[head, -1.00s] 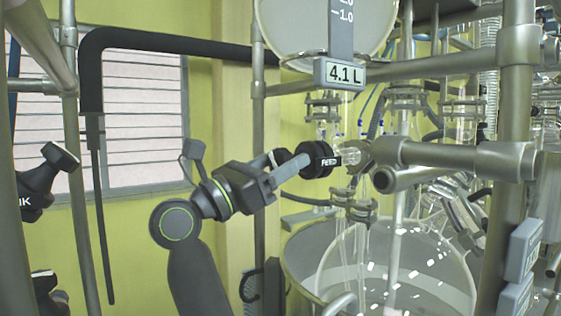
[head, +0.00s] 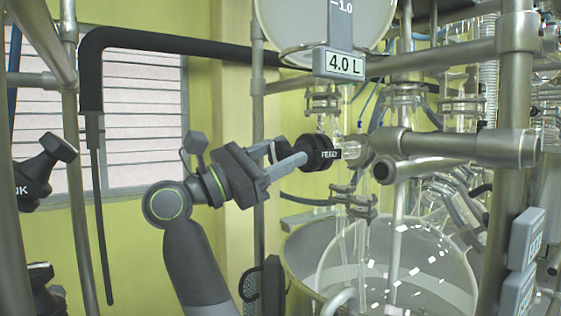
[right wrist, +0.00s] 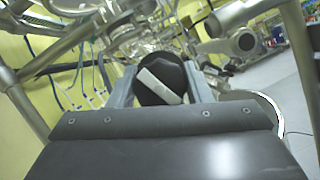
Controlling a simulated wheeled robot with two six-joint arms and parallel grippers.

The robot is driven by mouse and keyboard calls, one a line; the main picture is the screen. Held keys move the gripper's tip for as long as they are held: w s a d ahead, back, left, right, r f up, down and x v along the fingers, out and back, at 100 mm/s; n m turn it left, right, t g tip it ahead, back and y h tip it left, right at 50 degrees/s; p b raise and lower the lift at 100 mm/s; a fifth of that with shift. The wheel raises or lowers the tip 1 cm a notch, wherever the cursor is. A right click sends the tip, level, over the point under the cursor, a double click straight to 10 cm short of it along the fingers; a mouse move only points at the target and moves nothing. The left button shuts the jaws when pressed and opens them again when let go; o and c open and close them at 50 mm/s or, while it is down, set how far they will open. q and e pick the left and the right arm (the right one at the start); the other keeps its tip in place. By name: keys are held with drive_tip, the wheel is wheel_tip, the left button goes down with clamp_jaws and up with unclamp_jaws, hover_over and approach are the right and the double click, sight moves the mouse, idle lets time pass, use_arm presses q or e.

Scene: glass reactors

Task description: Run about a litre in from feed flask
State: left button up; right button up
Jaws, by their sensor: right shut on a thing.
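The feed flask (head: 290,22) is a round glass vessel at the top of the head view, cut off by the frame. A grey display (head: 345,64) below it reads 4.0 L. Beneath is a black valve knob (head: 324,153) marked FEED, on the glass line. My right gripper (head: 292,156) is shut on this knob. In the right wrist view the knob (right wrist: 150,92) sits between both fingers, its pale label bar slanted. The large glass vessel (head: 455,272) stands below, with bright glints.
Steel frame pipes (head: 450,148) cross right beside the knob. A black pipe (head: 190,42) bends along the wall at left. Grey boxes (head: 522,250) hang at the right. Glassware and tubing crowd behind.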

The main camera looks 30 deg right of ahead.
drive_tip(key=m+g, duration=0.1)
drive_tip(key=m, duration=0.3)
drive_tip(key=shift+g+y, duration=0.4)
drive_tip(key=shift+m+g+y, duration=0.35)
drive_tip(key=shift+m+g, duration=0.05)
drive_tip(key=shift+m, duration=0.75)
drive_tip(key=shift+m+g+y, duration=0.35)
drive_tip(key=shift+m+g, duration=0.05)
drive_tip(key=shift+m, duration=0.75)
drive_tip(key=o, duration=1)
drive_tip(key=shift+a+f, duration=0.1)
drive_tip(key=shift+a+f+b, duration=0.1)
drive_tip(key=shift+a+b, duration=0.2)
drive_tip(key=shift+a, duration=0.05)
drive_tip(key=b+v, duration=0.1)
drive_tip(key=v, duration=1)
drive_tip(key=shift+b, duration=0.35)
